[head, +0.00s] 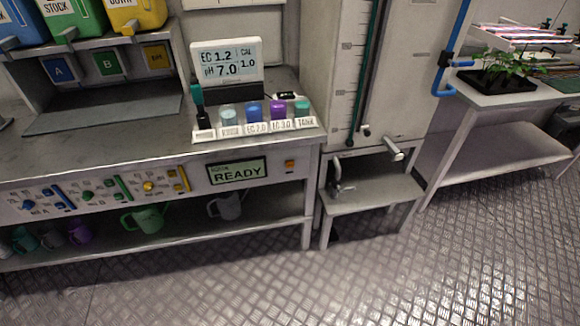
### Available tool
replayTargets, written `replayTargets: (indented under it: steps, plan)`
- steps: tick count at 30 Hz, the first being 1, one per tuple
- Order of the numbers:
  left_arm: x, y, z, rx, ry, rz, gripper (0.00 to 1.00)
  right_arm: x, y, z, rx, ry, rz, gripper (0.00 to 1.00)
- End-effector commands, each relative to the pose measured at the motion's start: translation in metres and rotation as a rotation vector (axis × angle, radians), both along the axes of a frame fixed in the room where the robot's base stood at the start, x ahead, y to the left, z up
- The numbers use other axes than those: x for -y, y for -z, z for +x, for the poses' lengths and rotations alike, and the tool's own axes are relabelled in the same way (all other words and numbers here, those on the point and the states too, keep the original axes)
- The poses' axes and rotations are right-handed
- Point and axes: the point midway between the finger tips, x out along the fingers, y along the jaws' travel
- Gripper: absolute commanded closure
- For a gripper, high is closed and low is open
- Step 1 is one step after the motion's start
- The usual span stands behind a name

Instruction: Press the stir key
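No key with a readable "stir" label shows in the head view. A small orange key (290,165) sits on the bench's front panel, just right of a green display reading READY (237,171); its label is too small to read. Further left on the same panel are blue, green and yellow controls (148,186) with small markings that I cannot read. Neither of my grippers is in view.
A meter (228,62) reading EC 1.2 and pH 7.0 stands on the bench (120,135) behind a rack of capped bottles (255,129). Jugs (149,219) stand on the lower shelf. A low stand (370,190) is on the right. The metal floor (300,285) in front is clear.

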Motion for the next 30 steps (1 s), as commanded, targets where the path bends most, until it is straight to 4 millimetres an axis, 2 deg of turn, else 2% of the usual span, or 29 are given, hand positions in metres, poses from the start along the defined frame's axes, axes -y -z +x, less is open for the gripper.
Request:
replayTargets:
  steps: [1,6,30]
  plan:
    - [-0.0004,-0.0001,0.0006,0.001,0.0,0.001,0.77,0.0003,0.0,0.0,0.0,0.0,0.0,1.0]
    - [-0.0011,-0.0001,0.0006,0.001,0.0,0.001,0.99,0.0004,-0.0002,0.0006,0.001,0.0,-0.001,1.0]
    - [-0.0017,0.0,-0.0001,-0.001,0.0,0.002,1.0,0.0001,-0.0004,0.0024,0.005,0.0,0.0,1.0]
